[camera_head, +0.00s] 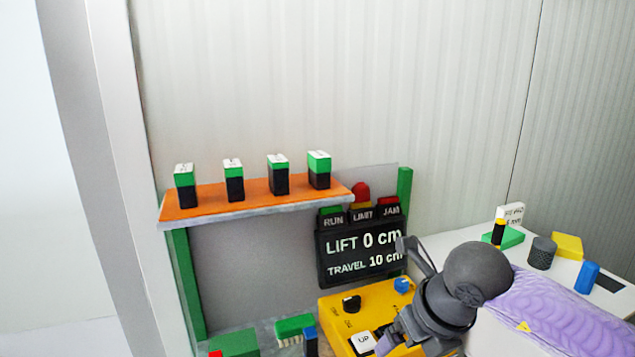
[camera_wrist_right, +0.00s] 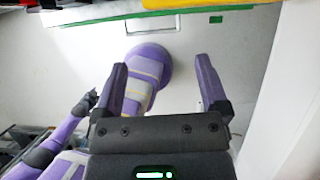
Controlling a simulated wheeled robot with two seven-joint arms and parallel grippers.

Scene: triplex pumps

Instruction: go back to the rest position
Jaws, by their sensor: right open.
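My right gripper is partly seen in the head view (camera_head: 405,290), in front of the display panel (camera_head: 325,255) and over the yellow control box (camera_head: 345,290). My dark wrist hides part of both. In the right wrist view, its two purple-and-black fingers (camera_wrist_right: 161,63) stand wide apart with nothing between them. My left arm is not in the head view. A purple and dark arm that looks like my left one shows small at the left of the right wrist view, too small to read its jaws.
An orange shelf (camera_head: 215,200) with several green-and-black blocks is at the left. The panel reads LIFT 0 cm, TRAVEL 10 cm. At the right, a white table (camera_head: 463,243) holds a grey cylinder (camera_head: 542,253), a blue block (camera_head: 587,277) and a yellow block (camera_head: 567,245).

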